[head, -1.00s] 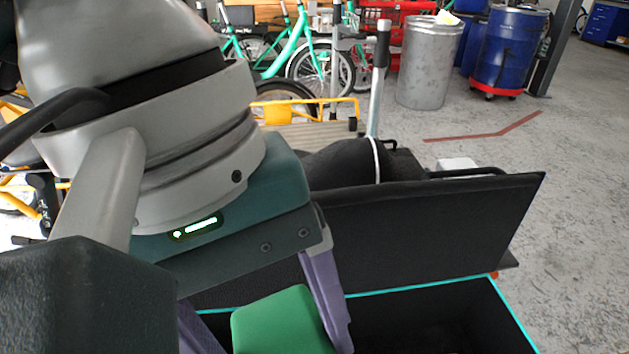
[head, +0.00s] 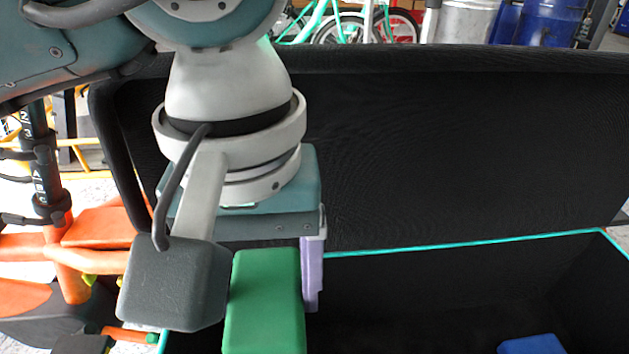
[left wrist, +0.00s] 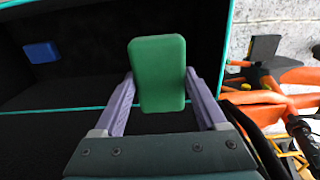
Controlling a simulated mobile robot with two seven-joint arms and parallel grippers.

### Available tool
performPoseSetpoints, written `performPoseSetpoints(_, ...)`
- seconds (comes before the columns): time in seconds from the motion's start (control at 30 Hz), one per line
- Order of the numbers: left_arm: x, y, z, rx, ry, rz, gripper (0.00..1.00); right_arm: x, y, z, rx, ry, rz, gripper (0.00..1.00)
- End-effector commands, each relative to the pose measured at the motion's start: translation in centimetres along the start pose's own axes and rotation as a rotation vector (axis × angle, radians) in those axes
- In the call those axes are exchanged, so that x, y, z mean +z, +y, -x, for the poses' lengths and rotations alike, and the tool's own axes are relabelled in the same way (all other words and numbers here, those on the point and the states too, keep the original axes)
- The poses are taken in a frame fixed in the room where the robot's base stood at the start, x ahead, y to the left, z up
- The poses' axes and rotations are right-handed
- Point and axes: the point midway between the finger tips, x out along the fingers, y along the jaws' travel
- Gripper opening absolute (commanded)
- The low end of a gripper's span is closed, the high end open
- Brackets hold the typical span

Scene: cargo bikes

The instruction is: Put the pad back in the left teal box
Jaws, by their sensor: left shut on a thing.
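The green pad (head: 265,300) is held in my left gripper (head: 268,285). In the left wrist view the pad (left wrist: 157,72) sits between the two lilac fingers, which are shut on it. The black box with a teal rim (head: 450,246) opens below and to the right of the gripper in the head view. The pad appears over the left part of the box opening; its exact height above the floor of the box I cannot tell. One finger is mostly hidden in the head view. My right gripper is not in view.
A blue block (head: 531,344) lies inside the box, apart from the pad. A tall black panel (head: 450,150) stands behind the box opening. An orange bike frame (head: 85,250) is close on the left. The box interior between pad and blue block looks clear.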

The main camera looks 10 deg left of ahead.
Motion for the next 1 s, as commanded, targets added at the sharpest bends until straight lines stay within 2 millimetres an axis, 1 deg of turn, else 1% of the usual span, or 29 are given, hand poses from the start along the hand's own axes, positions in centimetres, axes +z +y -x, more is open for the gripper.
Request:
performPoseSetpoints(0.03, 0.1, 0.0, -1.5, 0.0, -0.002, 0.001, 0.29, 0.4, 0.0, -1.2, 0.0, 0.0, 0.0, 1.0)
performPoseSetpoints(0.67, 0.1, 0.0, -11.3, 0.001, -0.002, 0.001, 0.29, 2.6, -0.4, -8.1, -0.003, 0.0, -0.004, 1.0)
performPoseSetpoints(1.0, 0.1, 0.1, -16.5, 0.001, -0.002, 0.0, 0.29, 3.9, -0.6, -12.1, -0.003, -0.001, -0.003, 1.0)
